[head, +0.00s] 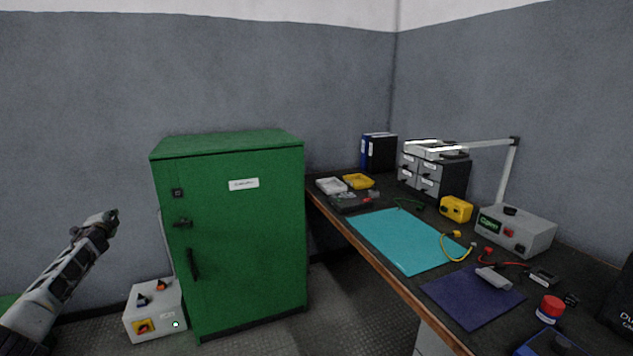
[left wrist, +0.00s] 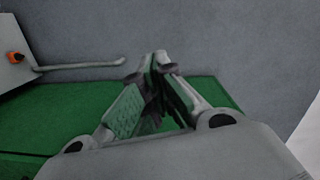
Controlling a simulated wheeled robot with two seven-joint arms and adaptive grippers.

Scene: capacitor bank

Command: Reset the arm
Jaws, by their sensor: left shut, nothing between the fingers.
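My left arm comes in from the left in the head view, raised in front of the grey wall. Its gripper (head: 106,220) is left of the green cabinet, apart from it, and holds nothing. In the left wrist view the fingers of the left gripper (left wrist: 154,58) meet at their tips and are shut, with a green surface (left wrist: 60,115) and grey wall behind them. My right gripper is in neither view.
A closed green cabinet (head: 245,250) stands in the middle. A white control box (head: 155,318) with knobs sits on the floor at its left. A workbench on the right carries a teal mat (head: 405,240), a dark blue mat (head: 465,305), a grey instrument (head: 515,230) and drawers (head: 432,175).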

